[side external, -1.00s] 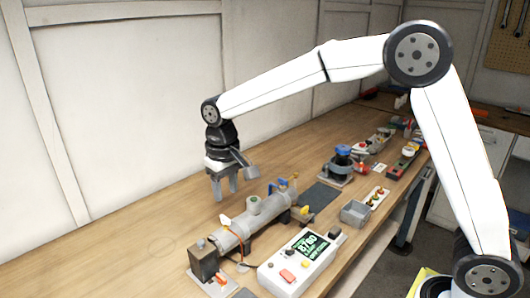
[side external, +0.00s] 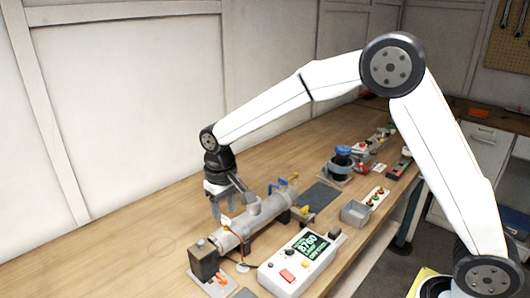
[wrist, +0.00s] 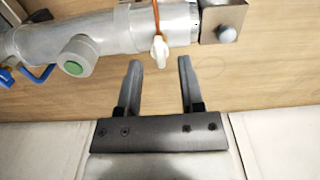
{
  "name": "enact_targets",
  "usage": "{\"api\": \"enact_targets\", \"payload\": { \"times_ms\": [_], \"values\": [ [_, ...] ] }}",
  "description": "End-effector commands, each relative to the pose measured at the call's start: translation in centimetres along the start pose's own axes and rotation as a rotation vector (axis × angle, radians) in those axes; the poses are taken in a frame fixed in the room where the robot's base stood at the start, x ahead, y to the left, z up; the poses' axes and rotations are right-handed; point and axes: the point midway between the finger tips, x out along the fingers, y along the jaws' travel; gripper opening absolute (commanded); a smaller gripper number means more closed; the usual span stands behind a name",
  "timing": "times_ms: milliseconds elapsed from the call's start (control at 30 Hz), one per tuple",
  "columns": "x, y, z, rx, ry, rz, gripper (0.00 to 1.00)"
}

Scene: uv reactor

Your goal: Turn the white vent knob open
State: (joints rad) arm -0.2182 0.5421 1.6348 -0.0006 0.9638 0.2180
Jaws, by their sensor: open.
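The white vent knob (wrist: 159,50) sits on the side of the grey reactor tube (wrist: 110,32) in the wrist view. In the side view the small white knob (side external: 226,223) shows near the tube's near end. My gripper (wrist: 159,65) is open and empty. In the wrist view its two fingertips lie on either side of the knob's line, with the knob just beyond them. In the side view my gripper (side external: 223,212) hangs over the back side of the tube (side external: 256,222), close to the knob. Contact with the knob cannot be told.
An orange wire (wrist: 156,15) runs beside the knob. A port with a green cap (wrist: 76,55) and a blue handle (wrist: 42,74) lie left along the tube. A dark block (side external: 203,262) stands at its near end. A control box (side external: 300,262) sits in front. Bench behind is clear.

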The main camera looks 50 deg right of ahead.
Motion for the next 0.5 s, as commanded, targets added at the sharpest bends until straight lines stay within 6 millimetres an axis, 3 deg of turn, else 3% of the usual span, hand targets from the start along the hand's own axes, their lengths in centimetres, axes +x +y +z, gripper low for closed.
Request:
{"api": "enact_targets", "payload": {
  "times_ms": [200, 500],
  "values": [
    [1.6, 0.0, 0.0, 0.000, -0.001, 0.000, 0.49],
    [1.9, 0.0, 0.0, 0.000, 0.000, 0.000, 0.49]
  ]
}}
